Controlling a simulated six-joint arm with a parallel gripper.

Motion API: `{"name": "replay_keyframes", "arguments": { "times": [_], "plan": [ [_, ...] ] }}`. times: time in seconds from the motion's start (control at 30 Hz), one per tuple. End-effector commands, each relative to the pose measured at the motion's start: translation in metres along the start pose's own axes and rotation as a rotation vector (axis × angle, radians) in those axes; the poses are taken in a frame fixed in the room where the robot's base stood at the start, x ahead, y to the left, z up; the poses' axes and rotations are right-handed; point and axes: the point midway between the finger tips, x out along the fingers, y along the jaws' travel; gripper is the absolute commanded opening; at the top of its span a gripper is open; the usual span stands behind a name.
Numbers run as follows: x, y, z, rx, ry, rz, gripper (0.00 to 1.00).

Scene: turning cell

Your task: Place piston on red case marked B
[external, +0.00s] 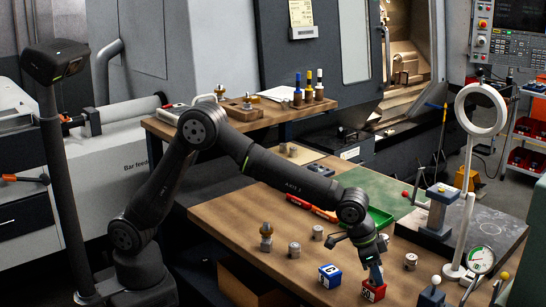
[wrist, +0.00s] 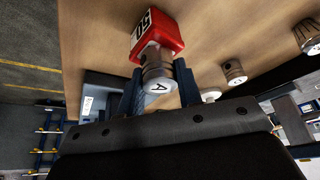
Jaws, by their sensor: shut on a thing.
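A silver piston with a round top marked A (wrist: 158,80) sits between the fingers of my gripper (wrist: 160,72) in the wrist view. The gripper is shut on it. A red case (wrist: 153,30) is right at the piston's far end; its white marking looks like "50". In the external view my gripper (external: 374,268) is directly above this red case (external: 373,291) at the front of the table. The piston's lower end meets or overlaps the case top; I cannot tell if it is seated. A blue case (external: 330,276) with a white mark resembling B stands to the left.
Other metal pistons stand nearby, one right of the red case (external: 410,262) and one left (external: 294,250). A brass-topped part (external: 266,236) is farther left. A ring lamp (external: 481,108) and a dial gauge (external: 480,259) stand to the right. A green tray (external: 378,218) lies behind.

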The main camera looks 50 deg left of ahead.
Motion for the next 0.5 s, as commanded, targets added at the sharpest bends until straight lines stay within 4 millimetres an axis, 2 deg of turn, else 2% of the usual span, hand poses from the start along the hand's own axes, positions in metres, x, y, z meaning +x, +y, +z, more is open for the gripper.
{"name": "replay_keyframes", "arguments": {
  "times": [0.17, 0.2, 0.3, 0.5],
  "plan": [
    [0.0031, 0.0001, 0.0015, 0.0, -0.001, 0.0, 0.07],
    [0.0031, 0.0001, 0.0015, 0.0, -0.001, 0.0, 0.38],
    [0.0029, 0.0001, 0.0014, 0.0, -0.001, 0.0, 0.54],
    [0.0027, 0.0001, 0.0013, 0.0, -0.001, 0.0, 0.54]
  ]
}}
